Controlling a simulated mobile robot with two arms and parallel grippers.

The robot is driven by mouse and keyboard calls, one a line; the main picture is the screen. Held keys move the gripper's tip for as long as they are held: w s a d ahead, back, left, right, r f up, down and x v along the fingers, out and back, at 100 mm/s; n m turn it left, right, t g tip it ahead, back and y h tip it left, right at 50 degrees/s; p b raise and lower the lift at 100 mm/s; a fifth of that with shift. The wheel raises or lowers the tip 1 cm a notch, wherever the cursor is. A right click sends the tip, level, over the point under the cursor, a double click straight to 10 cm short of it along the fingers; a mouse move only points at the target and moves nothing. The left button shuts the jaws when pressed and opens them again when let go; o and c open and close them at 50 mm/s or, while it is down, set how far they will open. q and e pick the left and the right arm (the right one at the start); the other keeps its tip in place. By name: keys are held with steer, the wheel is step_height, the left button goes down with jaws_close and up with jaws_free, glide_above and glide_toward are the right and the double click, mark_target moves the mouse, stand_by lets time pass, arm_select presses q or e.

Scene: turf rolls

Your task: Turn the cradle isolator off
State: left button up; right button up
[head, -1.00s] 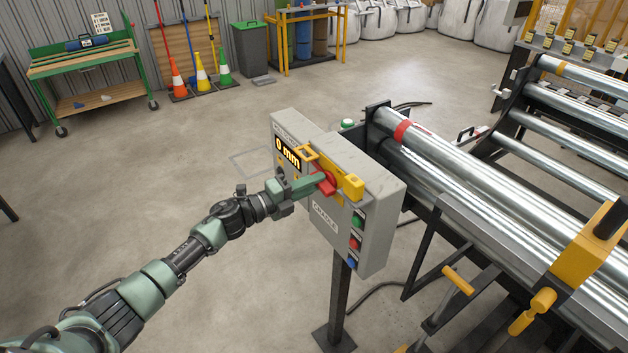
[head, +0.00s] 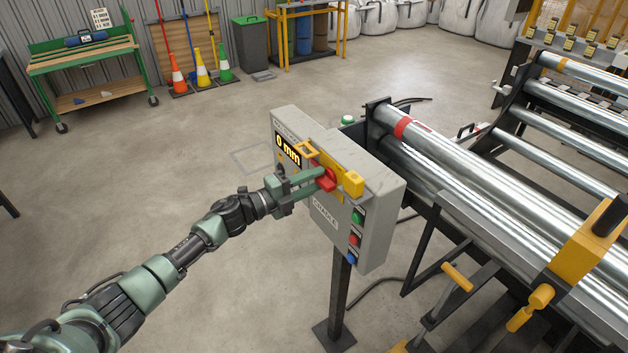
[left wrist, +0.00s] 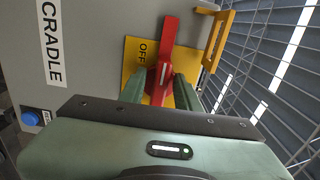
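The cradle isolator is a red handle (head: 328,181) on a yellow plate (head: 350,185), on the face of a grey control box (head: 378,190). In the left wrist view the red handle (left wrist: 168,38) lies across the plate, at right angles to the upright direction of the lettering. The word OFF shows beside it on the yellow plate (left wrist: 134,50). My left gripper (head: 321,180) is at the handle, with one green finger on each side. The fingers look closed on it, though the contact is partly hidden. My right gripper is out of view.
The box stands on a dark post (head: 338,295) and carries green, red and blue buttons. A yellow bracket (left wrist: 218,42) sticks out beside the plate. Steel rollers (head: 470,190) with a dark frame fill the right.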

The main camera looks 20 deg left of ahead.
arm_select(q)
steer(key=shift+a, duration=0.1)
steer(key=b+v, duration=0.2)
steer(key=v, duration=0.5)
steer(key=shift+s+a, duration=0.2)
steer(key=shift+s, duration=0.15)
